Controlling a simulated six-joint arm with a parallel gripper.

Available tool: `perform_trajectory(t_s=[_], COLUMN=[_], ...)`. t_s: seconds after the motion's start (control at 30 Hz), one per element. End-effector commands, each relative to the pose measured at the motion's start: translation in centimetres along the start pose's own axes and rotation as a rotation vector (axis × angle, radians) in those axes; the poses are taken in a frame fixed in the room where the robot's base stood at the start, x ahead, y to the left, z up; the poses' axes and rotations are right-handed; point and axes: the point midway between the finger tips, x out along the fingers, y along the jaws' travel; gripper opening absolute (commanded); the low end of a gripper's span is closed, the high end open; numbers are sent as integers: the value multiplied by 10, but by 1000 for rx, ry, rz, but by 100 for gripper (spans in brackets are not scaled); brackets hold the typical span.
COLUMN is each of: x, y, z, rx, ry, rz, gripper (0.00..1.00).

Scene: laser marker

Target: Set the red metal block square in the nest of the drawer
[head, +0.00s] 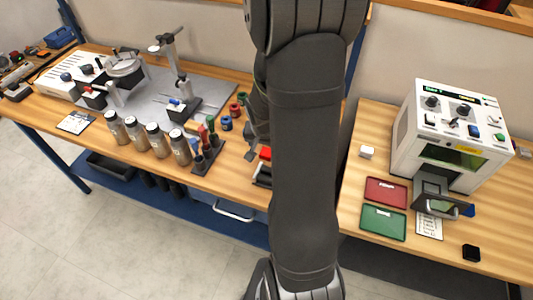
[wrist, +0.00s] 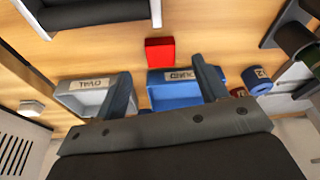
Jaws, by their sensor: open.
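The red metal block (wrist: 160,57) lies on the wooden bench top in the wrist view, close to the rim of a blue bin. In the head view a red patch (head: 265,153) beside my arm looks like the same block, partly hidden. My gripper (wrist: 163,88) is open and empty, its two fingers spread over the bins, with the block ahead between their lines and apart from them. The drawer (head: 432,187) projects from the front of the white laser marker (head: 450,135) in the head view; its nest is too small to make out.
A grey bin (wrist: 82,97) and a blue bin (wrist: 172,88) sit near the fingers. A red tray (head: 387,191) and a green tray (head: 383,222) lie left of the drawer. Several bottles (head: 155,138) stand on the left bench. My arm hides the middle.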

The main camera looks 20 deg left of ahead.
Motion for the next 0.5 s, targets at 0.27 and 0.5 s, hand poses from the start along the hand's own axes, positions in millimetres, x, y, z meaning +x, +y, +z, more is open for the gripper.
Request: perform_trajectory(t_s=[0.27, 0.5], x=[34, 45], y=[0, -1], z=[-2, -2], rx=[0, -1], ry=[-3, 0], rz=[0, -2], gripper=[66, 66])
